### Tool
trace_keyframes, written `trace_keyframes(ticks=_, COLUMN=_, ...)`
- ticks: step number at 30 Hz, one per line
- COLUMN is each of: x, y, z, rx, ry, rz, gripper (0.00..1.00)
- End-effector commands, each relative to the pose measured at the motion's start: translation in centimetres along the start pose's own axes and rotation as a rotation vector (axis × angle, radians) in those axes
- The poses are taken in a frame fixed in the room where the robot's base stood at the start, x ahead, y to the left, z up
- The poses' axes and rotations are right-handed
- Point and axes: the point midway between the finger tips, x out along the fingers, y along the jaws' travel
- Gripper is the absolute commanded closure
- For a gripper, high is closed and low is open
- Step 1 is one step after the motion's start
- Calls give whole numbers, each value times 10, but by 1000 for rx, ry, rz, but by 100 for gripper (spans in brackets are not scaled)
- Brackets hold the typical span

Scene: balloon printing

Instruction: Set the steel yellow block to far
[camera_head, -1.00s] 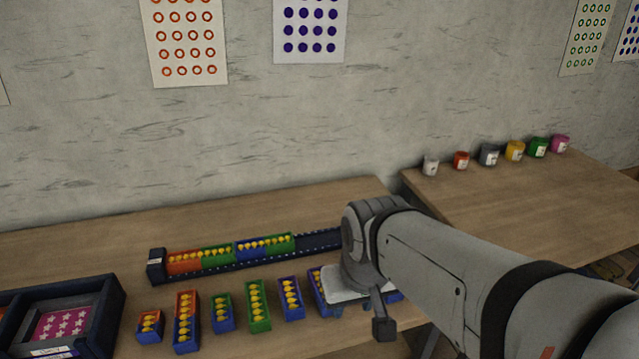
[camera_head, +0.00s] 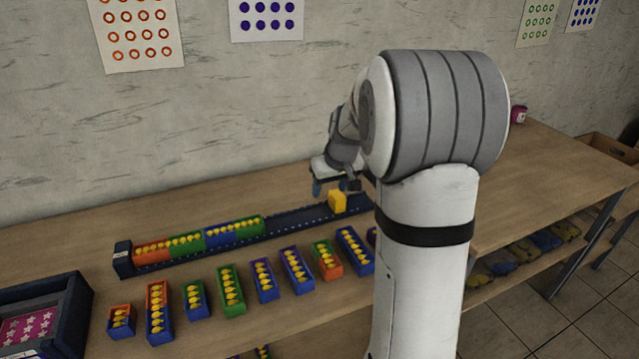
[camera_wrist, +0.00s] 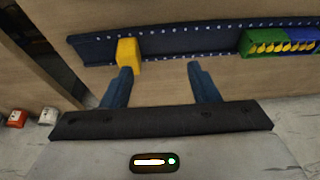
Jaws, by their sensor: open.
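The yellow block (camera_head: 338,202) stands on the long dark blue rail (camera_head: 295,218), near the rail's right end in the head view. In the wrist view the yellow block (camera_wrist: 128,52) is at upper left, by the tip of the left finger, and the rail (camera_wrist: 190,42) runs across the top. My gripper (camera_head: 335,188) is just above and beside the block in the head view. In the wrist view my gripper (camera_wrist: 160,78) is open, its two blue fingers wide apart with nothing between them. The block is not centred between the fingers. Whether a finger touches it I cannot tell.
Coloured boxes with yellow pieces fill the rail's left part, including an orange box (camera_head: 155,250). Several loose boxes, such as a green one (camera_head: 230,290), line the table in front. A dark tray (camera_head: 60,305) stands at left. The rail between boxes and block is clear.

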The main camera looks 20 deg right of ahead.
Motion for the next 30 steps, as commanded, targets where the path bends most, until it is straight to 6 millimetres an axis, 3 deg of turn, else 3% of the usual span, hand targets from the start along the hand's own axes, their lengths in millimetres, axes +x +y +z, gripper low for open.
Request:
trace_keyframes(ticks=3, x=30, y=34, z=-18, rx=3, ry=15, rz=8, gripper=45)
trace_keyframes(ticks=9, x=53, y=59, z=-30, rx=-1, ry=31, rz=16, gripper=45)
trace_keyframes(ticks=24, x=120, y=62, z=-33, rx=0, ry=32, rz=17, gripper=45)
trace_keyframes(ticks=30, x=130, y=62, z=-33, rx=0, ry=33, rz=18, gripper=45)
